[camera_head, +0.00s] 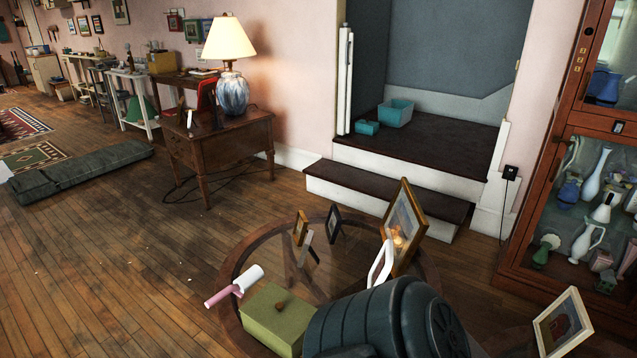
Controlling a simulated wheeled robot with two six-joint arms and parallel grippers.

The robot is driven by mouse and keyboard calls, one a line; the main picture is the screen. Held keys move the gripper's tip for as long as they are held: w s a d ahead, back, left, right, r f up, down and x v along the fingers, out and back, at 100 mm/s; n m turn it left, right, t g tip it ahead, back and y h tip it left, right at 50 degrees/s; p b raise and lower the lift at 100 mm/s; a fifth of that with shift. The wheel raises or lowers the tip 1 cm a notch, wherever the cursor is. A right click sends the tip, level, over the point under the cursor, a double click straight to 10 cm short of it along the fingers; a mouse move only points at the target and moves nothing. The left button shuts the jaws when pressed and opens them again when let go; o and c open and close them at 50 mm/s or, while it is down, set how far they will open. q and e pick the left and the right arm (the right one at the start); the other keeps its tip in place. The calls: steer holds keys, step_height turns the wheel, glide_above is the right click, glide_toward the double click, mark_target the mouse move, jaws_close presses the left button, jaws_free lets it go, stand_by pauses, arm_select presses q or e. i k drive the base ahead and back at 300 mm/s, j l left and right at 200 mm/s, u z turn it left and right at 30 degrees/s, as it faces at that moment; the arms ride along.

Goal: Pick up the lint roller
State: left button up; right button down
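The lint roller (250,277) has a white roll and a pink handle that points to the lower left. It shows at the left rim of a round dark-framed table (233,262), beside a green box (268,322) with a brown knob. Its handle end reaches out over the floor in the picture. I cannot tell exactly what it rests on. Neither my left nor my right gripper can be made out in the head view.
A large dark ribbed shape (385,322) blocks the near part of the table. Picture frames (408,225) and a white curved object (381,263) stand on the table. A glass-fronted cabinet (560,135) is at right, a lamp table (225,145) behind.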

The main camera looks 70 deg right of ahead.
mark_target(245, 281)
steer(key=z, duration=1.7)
steer(key=i+j+z, duration=0.1)
steer(key=i, duration=0.35)
steer(key=j, duration=0.1)
